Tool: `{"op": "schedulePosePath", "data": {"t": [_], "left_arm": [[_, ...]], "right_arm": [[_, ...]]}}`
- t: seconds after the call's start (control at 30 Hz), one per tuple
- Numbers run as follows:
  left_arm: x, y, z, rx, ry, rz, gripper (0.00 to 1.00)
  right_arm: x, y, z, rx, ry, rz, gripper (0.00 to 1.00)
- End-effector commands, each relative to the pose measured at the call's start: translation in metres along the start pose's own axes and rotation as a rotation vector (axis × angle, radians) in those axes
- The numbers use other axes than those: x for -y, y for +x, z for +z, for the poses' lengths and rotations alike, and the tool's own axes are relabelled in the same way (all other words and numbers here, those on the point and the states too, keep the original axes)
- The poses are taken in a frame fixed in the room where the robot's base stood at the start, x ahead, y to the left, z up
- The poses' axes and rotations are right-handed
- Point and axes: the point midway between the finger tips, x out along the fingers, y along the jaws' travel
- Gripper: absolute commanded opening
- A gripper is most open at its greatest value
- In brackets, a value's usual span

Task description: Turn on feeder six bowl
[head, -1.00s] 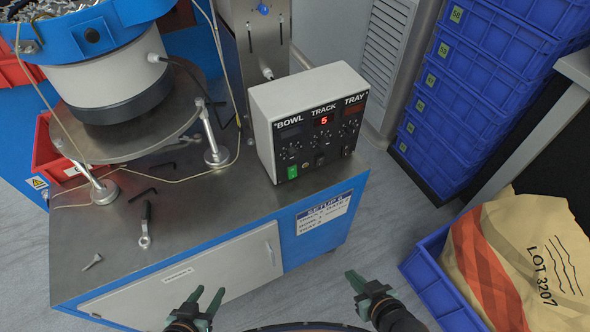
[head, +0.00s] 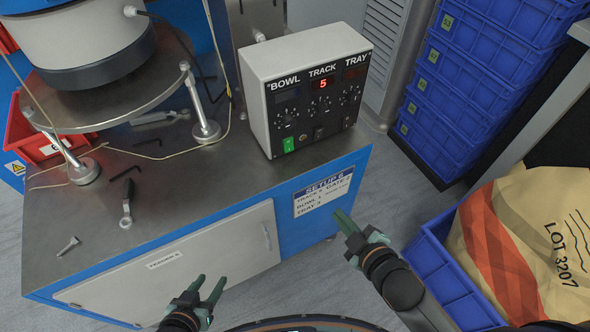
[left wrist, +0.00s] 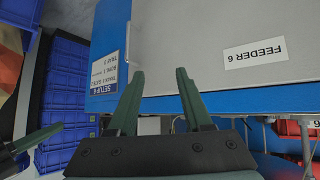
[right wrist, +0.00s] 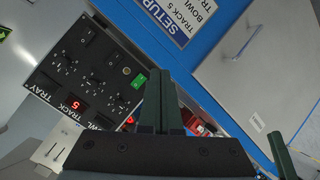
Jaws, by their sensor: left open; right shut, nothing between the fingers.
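The control box (head: 310,100) stands on the feeder cabinet, its black panel marked BOWL, TRACK and TRAY. The BOWL knob (head: 288,115) is at the panel's left, under a dark display. The TRACK display (head: 323,83) shows a red 5; the TRAY display looks unlit. A green switch (head: 288,144) sits at the lower left; it also shows in the right wrist view (right wrist: 138,79). My right gripper (head: 340,214) is shut and empty, below and right of the box, apart from it. My left gripper (head: 210,279) is open and empty before the cabinet door.
A setup card (head: 323,192) is on the cabinet front; the door label reads FEEDER 6 (left wrist: 254,53). The white feeder drum (head: 85,40) stands on a round plate at left. Tools lie on the cabinet top. Blue crates (head: 470,75) and a sack (head: 530,240) are at right.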

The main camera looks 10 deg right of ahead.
Motion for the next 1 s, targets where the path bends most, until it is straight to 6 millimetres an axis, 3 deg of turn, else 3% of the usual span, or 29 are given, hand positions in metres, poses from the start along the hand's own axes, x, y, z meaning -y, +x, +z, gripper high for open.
{"op": "schedulePosePath", "data": {"t": [0.03,0.13,0.43,0.6,1.0], "left_arm": [[-0.001,0.016,0.016,-0.002,0.003,0.007,0.5],[-0.004,0.03,0.026,-0.006,0.007,0.016,0.5],[-0.004,0.054,0.045,-0.013,0.021,0.029,0.5],[-0.007,0.057,0.045,-0.019,0.026,0.036,0.5],[-0.007,0.055,0.041,-0.026,0.029,0.038,0.5]], "right_arm": [[0.003,0.014,0.003,-0.036,-0.104,0.025,0.0],[-0.002,0.025,-0.008,-0.097,-0.311,0.079,0.0],[-0.012,0.039,-0.036,-0.203,-0.768,0.233,0.0],[-0.015,0.039,-0.044,-0.22,-0.862,0.269,0.0],[-0.016,0.039,-0.046,-0.221,-0.871,0.273,0.0]]}}
